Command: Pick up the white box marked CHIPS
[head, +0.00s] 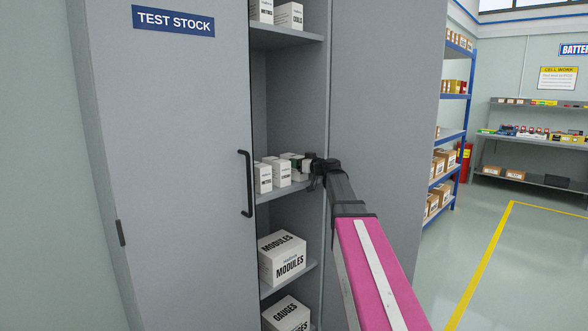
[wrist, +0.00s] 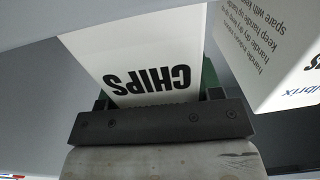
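The white box marked CHIPS (wrist: 150,50) fills the middle of the wrist view, its black lettering upside down. My gripper (wrist: 155,100) is right at this box, with dark green finger parts showing at its left and right edges. I see no clear gap there, but the contact faces are hidden, so I cannot tell whether the fingers press on it. In the head view my gripper (head: 308,168) reaches into the cabinet at the middle shelf, at the right end of a row of small white boxes. The CHIPS lettering cannot be made out there.
Another white box (wrist: 285,50) stands close on the right in the wrist view. In the head view, small white boxes (head: 281,173) stand left of my gripper. A MODULES box (head: 282,258) is on the shelf below. The cabinet's right panel (head: 385,120) is close to my arm.

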